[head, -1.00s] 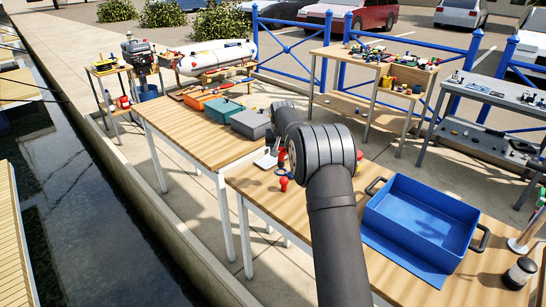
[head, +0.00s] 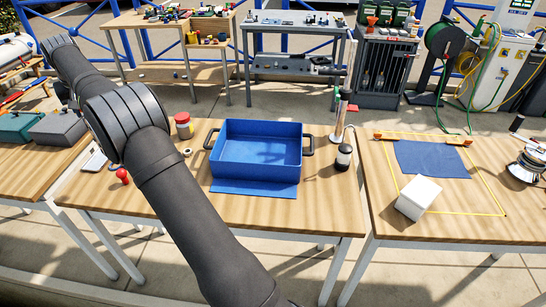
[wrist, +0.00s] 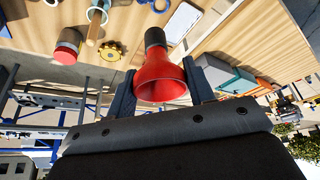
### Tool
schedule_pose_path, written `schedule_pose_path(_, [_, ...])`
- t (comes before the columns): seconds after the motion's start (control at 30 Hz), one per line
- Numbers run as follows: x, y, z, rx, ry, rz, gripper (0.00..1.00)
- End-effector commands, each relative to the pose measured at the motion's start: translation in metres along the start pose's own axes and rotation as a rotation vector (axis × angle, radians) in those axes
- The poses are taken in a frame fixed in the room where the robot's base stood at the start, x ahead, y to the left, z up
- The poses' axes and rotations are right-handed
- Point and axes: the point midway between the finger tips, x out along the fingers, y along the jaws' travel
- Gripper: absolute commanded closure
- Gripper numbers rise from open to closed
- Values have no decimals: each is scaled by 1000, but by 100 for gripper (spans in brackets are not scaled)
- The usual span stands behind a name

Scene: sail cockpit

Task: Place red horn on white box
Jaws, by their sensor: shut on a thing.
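The red horn (wrist: 163,75) has a flared red bell and a black rear end. In the wrist view it sits between the two dark fingers of my gripper (wrist: 160,84), which is shut on it. The bell's mouth faces the wrist camera. The white box (head: 418,197) lies on the right wooden table, inside a yellow outline, apart from my gripper. It sits at an angle, in front of a blue cloth (head: 431,159).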

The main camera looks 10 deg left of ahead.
Motion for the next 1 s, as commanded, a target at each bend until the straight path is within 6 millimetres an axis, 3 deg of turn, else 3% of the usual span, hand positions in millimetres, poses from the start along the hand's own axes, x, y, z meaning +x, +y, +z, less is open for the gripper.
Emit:
schedule_pose_path(0.27, [-1,68,1,69,0,29,77])
schedule_pose_path(0.37, [-3,103,4,105,-1,44,77])
schedule_pose_path(0.67, [-20,251,32,259,-2,109,77])
schedule_pose_path(1.0, [-55,419,106,456,-2,191,77])
